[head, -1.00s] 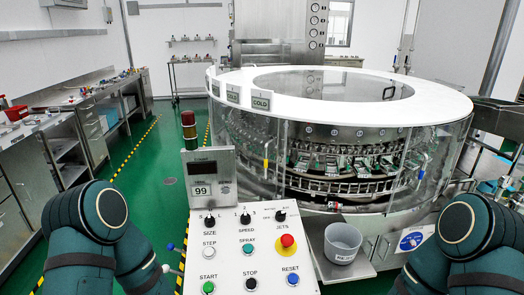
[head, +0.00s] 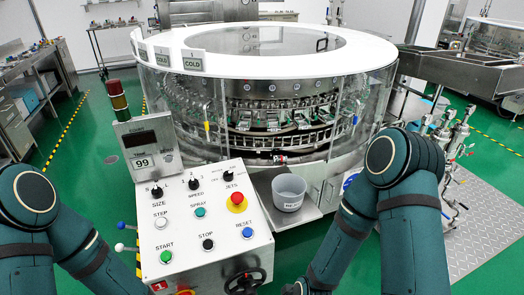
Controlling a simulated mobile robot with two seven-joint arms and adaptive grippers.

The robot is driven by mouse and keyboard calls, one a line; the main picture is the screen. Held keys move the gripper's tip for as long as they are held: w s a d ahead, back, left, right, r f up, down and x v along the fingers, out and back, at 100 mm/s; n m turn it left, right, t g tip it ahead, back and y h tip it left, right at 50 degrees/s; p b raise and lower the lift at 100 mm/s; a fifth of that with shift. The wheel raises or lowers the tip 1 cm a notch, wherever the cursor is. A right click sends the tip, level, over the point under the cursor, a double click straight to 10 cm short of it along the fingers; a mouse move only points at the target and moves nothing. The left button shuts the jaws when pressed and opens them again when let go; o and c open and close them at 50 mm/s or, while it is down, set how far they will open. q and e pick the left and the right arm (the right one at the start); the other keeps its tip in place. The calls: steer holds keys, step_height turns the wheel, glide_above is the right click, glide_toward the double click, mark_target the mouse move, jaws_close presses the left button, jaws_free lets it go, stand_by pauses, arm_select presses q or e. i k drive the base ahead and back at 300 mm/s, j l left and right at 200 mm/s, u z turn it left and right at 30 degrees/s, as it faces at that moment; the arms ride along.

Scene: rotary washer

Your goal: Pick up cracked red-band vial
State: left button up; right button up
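A small pale object with red on it (head: 279,159) lies at the foot of the washer, just behind the grey bin. It may be the red-band vial, but it is too small here to show a crack. The rotary washer (head: 262,64) has a white ring top and clear guards, with rows of metal holders inside. Both my arms show in the head view, left at the lower left and right at the lower right. Their ends run past the bottom edge, so neither gripper can be made out. No contact between an arm and the small object shows.
A grey labelled bin (head: 289,192) stands on a metal shelf (head: 312,212) in front of the washer. The control panel (head: 203,219) with a red emergency button fills the front middle. A signal light (head: 118,97) rises behind it. Piping (head: 452,140) stands at the right.

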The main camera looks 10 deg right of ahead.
mark_target(275, 158)
steer(key=i+l, duration=0.1)
steer(key=l, duration=0.25)
steer(key=i+l+z, duration=0.15)
steer(key=l, duration=0.2)
steer(key=i+l, duration=0.1)
steer(key=l, duration=0.25)
steer(key=i+l+z, duration=0.15)
steer(key=l, duration=0.2)
steer(key=i+l, duration=0.15)
steer(key=l, duration=0.15)
